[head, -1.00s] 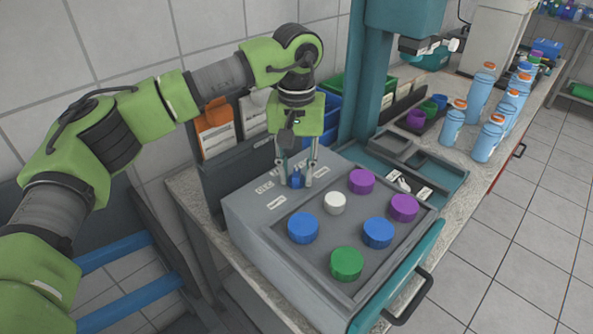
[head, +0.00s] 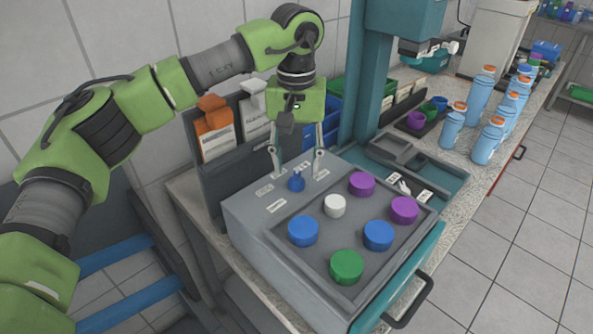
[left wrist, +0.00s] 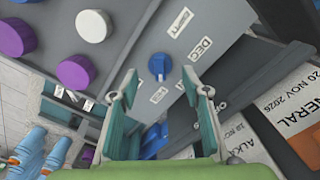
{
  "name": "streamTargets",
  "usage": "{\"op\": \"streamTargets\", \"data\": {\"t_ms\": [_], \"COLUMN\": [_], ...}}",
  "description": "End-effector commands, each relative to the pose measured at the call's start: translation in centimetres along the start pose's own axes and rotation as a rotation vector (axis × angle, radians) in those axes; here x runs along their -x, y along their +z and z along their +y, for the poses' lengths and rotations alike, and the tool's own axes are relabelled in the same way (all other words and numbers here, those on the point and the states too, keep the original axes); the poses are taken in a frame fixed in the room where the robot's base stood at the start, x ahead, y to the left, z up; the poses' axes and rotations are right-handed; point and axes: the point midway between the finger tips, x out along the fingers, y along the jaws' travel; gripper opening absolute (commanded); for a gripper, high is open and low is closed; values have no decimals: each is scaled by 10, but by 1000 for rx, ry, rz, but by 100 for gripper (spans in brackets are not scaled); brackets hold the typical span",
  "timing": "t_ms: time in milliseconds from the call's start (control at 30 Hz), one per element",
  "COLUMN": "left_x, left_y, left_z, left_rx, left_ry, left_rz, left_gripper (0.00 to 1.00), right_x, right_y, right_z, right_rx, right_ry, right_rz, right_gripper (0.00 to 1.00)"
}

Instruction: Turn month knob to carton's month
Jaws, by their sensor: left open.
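The blue month knob (head: 296,182) stands on the sloping grey panel, among small white month labels. In the left wrist view the knob (left wrist: 158,64) has a small pale mark on the edge towards the gripper; a label (left wrist: 202,48) beside it reads DEC. My left gripper (head: 296,168) is open and empty, its fingers above and either side of the knob. In the left wrist view the gripper (left wrist: 160,80) shows clear of it. An orange-and-white carton (head: 217,135) stands behind; in the left wrist view the carton (left wrist: 292,110) reads "GENERAL" and "20 NOV 2026". My right gripper is out of view.
A white-topped carton (head: 256,112) stands beside the orange one. A grey tray (head: 317,254) with blue, green, purple and white caps is in front of the knob. A teal column (head: 366,80) rises close right. Blue bottles (head: 480,95) stand further right.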

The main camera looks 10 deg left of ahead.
Motion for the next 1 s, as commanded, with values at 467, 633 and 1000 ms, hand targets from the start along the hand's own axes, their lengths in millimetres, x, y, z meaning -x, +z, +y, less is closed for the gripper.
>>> {"op": "streamTargets", "data": {"t_ms": [467,633,1000], "left_x": [83,89,106], "left_y": [0,0,0], "left_z": [0,0,0], "left_rx": [0,0,0], "left_ry": [0,0,0], "left_rz": [2,1,2], "left_gripper": [43,43,43], "right_x": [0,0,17], "right_y": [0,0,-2], "right_z": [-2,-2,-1], "right_rx": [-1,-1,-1], "right_ry": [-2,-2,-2], "right_rz": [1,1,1], "right_gripper": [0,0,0]}}
